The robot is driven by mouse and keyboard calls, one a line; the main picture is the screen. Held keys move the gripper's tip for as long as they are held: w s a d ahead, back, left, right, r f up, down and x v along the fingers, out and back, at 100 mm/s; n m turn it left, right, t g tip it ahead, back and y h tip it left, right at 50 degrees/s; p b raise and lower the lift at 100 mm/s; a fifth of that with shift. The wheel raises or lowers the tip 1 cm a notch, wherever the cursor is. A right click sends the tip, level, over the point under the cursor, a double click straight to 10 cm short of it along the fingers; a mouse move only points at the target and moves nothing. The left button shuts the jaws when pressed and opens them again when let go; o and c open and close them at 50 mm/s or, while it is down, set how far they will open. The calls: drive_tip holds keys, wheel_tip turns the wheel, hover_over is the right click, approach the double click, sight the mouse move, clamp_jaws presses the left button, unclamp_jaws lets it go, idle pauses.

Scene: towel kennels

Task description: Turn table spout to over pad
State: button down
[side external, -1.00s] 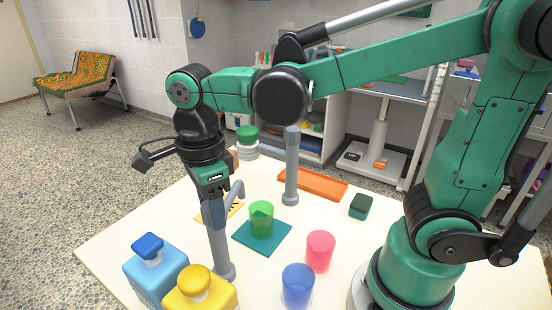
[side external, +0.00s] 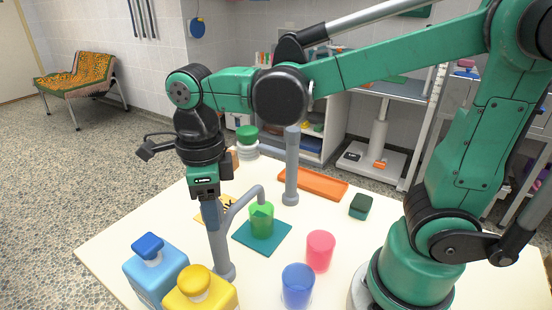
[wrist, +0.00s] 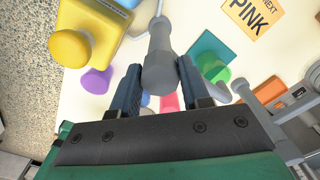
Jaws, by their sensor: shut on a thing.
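The table spout is a grey post (side external: 222,250) with a curved pipe (side external: 240,203) near its top. The pipe's end is above the green cup (side external: 262,222), which stands on the teal pad (side external: 275,238). My gripper (side external: 209,212) points down and is shut on the top of the spout's post. In the wrist view the two dark fingers (wrist: 160,88) are on either side of the grey post (wrist: 159,55). The teal pad (wrist: 206,44) and green cup (wrist: 213,67) lie to the right of it there.
A blue bottle (side external: 155,272) and a yellow bottle (side external: 200,291) stand front left. A pink cup (side external: 320,250) and a blue cup (side external: 297,287) stand right. Behind are a grey pole (side external: 291,165), an orange tray (side external: 315,184) and a dark green block (side external: 361,206).

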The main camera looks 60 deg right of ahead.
drive_tip(key=shift+c, duration=2.1)
unclamp_jaws()
drive_tip(key=shift+r, duration=2.85)
wheel_tip(320, 180, down, 6)
drive_tip(key=shift+r, duration=0.1)
drive_tip(key=shift+n, duration=0.6)
